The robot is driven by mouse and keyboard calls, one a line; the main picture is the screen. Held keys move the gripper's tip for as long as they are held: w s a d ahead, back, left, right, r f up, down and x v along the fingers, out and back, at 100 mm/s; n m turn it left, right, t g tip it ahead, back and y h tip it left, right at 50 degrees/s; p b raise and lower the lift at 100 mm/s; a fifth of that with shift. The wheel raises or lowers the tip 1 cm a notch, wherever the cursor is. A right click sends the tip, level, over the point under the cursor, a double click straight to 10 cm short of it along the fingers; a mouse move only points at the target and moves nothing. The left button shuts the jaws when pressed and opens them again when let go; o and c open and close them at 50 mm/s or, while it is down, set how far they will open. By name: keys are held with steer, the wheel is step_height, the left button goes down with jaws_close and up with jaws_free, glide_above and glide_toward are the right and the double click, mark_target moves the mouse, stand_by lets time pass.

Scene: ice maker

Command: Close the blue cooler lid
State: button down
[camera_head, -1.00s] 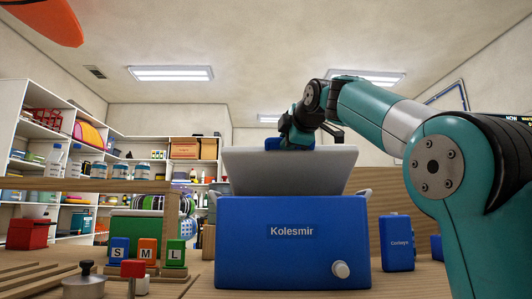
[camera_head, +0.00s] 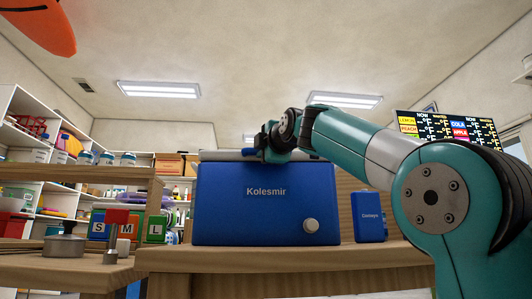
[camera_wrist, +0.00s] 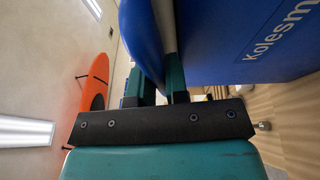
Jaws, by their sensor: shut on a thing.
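The blue cooler (camera_head: 240,205), marked "Kolesmir", stands on the wooden bench with a pale round knob low on its front. Its lid (camera_head: 219,155) lies low and about level along the top, showing as a thin pale strip. I cannot tell whether the lid is fully seated.
A small blue box (camera_head: 368,217) stands right of the cooler. A metal pot (camera_head: 64,245) and letter blocks (camera_head: 125,228) are on the left. Shelves (camera_head: 30,155) line the left wall. An orange object (camera_head: 50,25) hangs at the upper left.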

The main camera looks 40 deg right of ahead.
steer(key=c, duration=1.1)
jaws_free()
steer(key=b+v, duration=0.8)
steer(key=v, duration=0.9)
steer(key=shift+s, duration=0.15)
